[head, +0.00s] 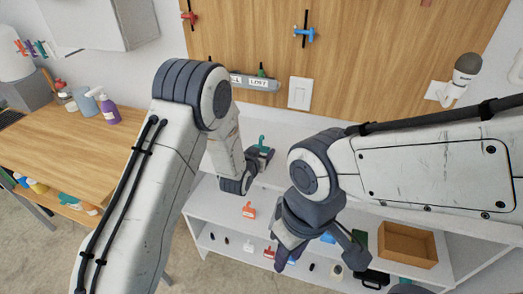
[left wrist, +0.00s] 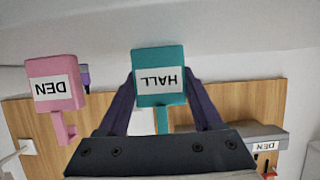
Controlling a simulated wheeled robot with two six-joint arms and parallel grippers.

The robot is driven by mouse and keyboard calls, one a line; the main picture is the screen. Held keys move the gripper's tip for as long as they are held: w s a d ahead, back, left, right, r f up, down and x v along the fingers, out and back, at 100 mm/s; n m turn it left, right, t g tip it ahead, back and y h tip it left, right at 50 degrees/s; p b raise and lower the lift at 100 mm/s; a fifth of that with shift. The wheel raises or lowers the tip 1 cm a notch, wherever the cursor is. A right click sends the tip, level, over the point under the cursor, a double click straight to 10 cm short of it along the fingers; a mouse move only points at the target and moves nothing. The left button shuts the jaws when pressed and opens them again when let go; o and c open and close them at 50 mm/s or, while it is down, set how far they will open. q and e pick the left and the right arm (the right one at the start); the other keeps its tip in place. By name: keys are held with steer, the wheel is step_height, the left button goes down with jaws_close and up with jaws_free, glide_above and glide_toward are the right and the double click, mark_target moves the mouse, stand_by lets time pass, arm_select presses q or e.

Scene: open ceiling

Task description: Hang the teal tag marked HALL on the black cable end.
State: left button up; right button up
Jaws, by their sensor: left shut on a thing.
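The teal tag marked HALL (left wrist: 159,70) is a flat block with a white label and a thin stem. It appears upside down in the left wrist view, between the dark purple fingers of my left gripper (left wrist: 160,98), which is shut on it. In the head view the teal tag (head: 262,141) shows small, at my left gripper (head: 262,153) over the white shelf unit. My right gripper (head: 320,256) is lower, in front of the shelves, with its fingers apart and seemingly empty. I cannot pick out the black cable end with certainty.
A pink DEN tag (left wrist: 55,92) is at left in the wrist view. A grey labelled bar (head: 253,82) is on the wooden wall panel (head: 370,45). A blue piece (head: 305,32) hangs on a dark cord.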

arm_select(q)
steer(key=shift+f, duration=0.1)
steer(key=shift+f+b, duration=0.15)
steer(key=shift+b, duration=0.15)
steer(key=o, duration=1.4)
steer(key=shift+c, duration=0.2)
